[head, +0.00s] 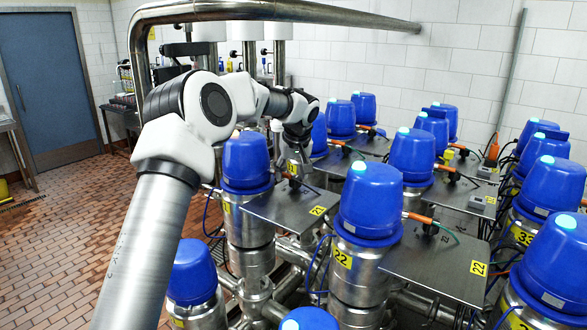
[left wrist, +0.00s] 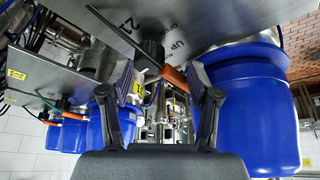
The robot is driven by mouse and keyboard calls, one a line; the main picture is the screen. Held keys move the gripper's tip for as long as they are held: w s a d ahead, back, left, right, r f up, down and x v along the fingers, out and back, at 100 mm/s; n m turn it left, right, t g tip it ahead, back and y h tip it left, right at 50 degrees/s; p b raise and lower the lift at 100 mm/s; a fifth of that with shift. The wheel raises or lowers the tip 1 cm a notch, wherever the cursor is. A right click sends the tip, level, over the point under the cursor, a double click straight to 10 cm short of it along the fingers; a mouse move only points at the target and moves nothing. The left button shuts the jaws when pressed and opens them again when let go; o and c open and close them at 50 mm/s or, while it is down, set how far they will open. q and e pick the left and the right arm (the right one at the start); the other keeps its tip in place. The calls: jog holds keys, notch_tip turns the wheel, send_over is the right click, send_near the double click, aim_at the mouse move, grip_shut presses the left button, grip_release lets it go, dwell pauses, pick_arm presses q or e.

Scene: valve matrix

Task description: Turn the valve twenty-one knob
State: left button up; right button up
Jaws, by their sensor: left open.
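Valve twenty-one has a blue domed cap (head: 246,160) and a metal plate with a yellow 21 label (head: 318,210), left of the middle in the head view. My left gripper (head: 297,158) reaches in from above, over the back edge of that plate. In the left wrist view the plate (left wrist: 190,25), stamped 21, fills the top. A black knob (left wrist: 152,48) with an orange connector (left wrist: 174,79) lies ahead of the fingertips. My left gripper (left wrist: 162,82) is open, its fingers apart on either side of the connector, with no grip visible. My right gripper is out of view.
Valve twenty-two (head: 368,200) and its plate (head: 440,262) stand to the right. Several other blue-capped valves crowd the right side. A large steel pipe (head: 300,10) crosses above. The tiled floor (head: 60,235) at left is mostly clear.

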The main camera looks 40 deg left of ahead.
aim_at(298, 177)
pick_arm(q)
jog(key=shift+w+a+f, duration=0.15)
jog(key=shift+w+f, duration=0.45)
jog(key=shift+w+a+f, duration=0.15)
jog(key=shift+w+f, duration=0.4)
jog(key=shift+w, duration=0.05)
jog(key=shift+w+d+f, duration=0.1)
jog(key=shift+w, duration=0.1)
jog(key=shift+s+d+r, duration=0.1)
jog(key=shift+s+r, duration=0.05)
jog(key=shift+r, duration=0.05)
jog(key=shift+c, duration=0.3)
jog(key=shift+s+r, duration=0.2)
jog(key=shift+s, duration=0.15)
jog(key=c, duration=0.5)
jog(key=shift+s+d+r, duration=0.1)
jog(key=shift+s, duration=0.15)
jog(key=c, duration=0.6)
jog(key=shift+w, duration=0.1)
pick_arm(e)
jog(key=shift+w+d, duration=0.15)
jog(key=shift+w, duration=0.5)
